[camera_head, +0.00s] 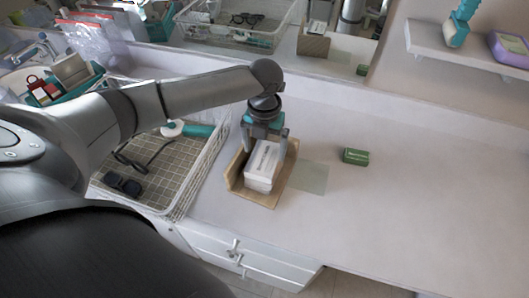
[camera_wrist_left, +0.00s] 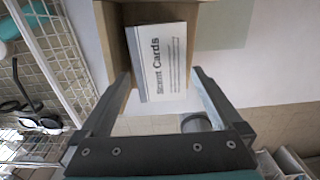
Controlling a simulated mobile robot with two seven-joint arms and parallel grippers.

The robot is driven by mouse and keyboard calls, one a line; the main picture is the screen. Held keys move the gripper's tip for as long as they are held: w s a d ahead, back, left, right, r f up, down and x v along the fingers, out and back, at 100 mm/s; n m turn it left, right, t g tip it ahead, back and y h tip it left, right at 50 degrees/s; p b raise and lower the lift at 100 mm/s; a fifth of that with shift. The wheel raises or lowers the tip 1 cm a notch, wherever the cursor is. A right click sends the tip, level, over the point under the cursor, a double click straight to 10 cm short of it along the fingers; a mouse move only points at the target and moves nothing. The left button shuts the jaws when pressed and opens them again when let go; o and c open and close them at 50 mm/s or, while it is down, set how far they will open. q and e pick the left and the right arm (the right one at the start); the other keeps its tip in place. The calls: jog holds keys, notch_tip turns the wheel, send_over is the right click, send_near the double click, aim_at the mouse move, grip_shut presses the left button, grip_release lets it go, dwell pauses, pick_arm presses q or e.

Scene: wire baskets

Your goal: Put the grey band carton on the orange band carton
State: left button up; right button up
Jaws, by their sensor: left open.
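A white carton with a grey band along one edge and the printed words "Secret Cards" (camera_wrist_left: 163,65) lies in a light wooden tray (camera_head: 233,181). It also shows in the head view (camera_head: 261,172), where it looks like a stack; I cannot tell whether another carton lies under it. No orange band shows in either view. My left gripper (camera_head: 265,150) is open just above the carton, pointing down. In the left wrist view its fingertips (camera_wrist_left: 161,73) stand either side of the carton's near end, with no clear contact. My right gripper is not in view.
A flat green mat (camera_head: 311,177) and a small green box (camera_head: 355,156) lie to the right. The counter further right is clear. A mirror is behind.

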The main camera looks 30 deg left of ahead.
aim_at(265, 158)
pick_arm(q)
notch_tip(265, 158, up, 9)
jog(key=shift+p, duration=0.45)
